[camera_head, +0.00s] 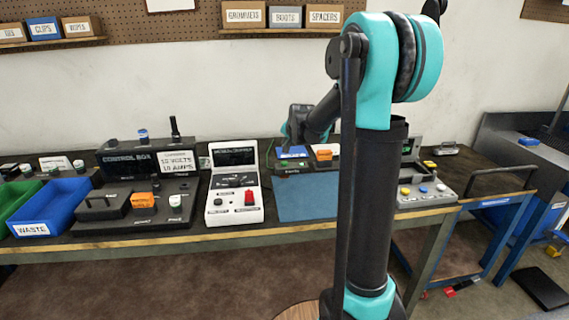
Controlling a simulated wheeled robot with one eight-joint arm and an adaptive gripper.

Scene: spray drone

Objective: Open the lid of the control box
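The control box (127,168) is a black unit at the left of the workbench, with its name on the upright back panel. A dark block with a raised handle (101,203) sits on its front left; it looks like a closed lid. An orange block and a white-topped knob stand to its right. My arm rises right of centre. Its dark far end, where my gripper (297,128) seems to be, hangs over the back of the bench, well right of the control box and apart from it. The fingers are too small and dark to read.
A blue waste bin (50,208) stands just left of the control box. A white instrument with a red switch (235,185) stands close on its right. A blue mat (306,198) lies bare in mid-bench. Shelves with labelled boxes (285,17) hang above.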

